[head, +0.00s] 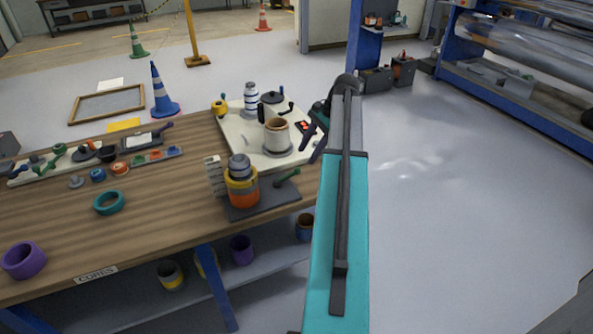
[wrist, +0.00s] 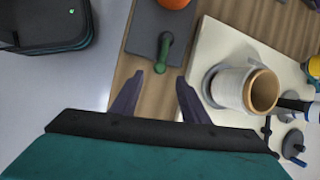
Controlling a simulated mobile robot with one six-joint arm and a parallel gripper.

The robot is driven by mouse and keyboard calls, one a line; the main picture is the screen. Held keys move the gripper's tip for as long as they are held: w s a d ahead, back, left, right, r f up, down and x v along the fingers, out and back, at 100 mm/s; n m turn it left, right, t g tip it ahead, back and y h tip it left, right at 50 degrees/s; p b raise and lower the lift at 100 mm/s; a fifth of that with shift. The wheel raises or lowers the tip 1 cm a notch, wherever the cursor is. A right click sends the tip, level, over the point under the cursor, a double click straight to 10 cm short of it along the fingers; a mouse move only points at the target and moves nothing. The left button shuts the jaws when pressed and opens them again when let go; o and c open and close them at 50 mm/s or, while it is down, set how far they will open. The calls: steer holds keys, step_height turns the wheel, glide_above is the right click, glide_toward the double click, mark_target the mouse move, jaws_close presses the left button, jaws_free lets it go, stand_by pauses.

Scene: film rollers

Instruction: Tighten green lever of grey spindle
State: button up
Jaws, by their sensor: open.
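The grey spindle (head: 239,162) stands upright on a dark grey base plate (head: 262,203) at the table's front right, with orange and yellow rolls around it. Its green lever (head: 287,178) sticks out to the right over the plate. In the wrist view the lever (wrist: 162,55) lies ahead of my gripper, its end near the gap between the fingertips. My gripper (head: 311,147) is open and empty, above and beyond the lever in the head view. In the wrist view the fingers (wrist: 160,78) are spread apart, with bare wood between them. I cannot tell the height gap.
A cream board (head: 240,133) behind the spindle carries a white roll with a brown core (head: 277,136), a striped spindle and a black-handled device. A teal ring (head: 109,202) and purple ring (head: 24,260) lie on the table (head: 150,225). The floor right of the table is clear.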

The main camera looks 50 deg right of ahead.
mark_target(298, 168)
steer(key=shift+p+x, duration=0.7)
steer(key=shift+x, duration=4.1)
jaws_close()
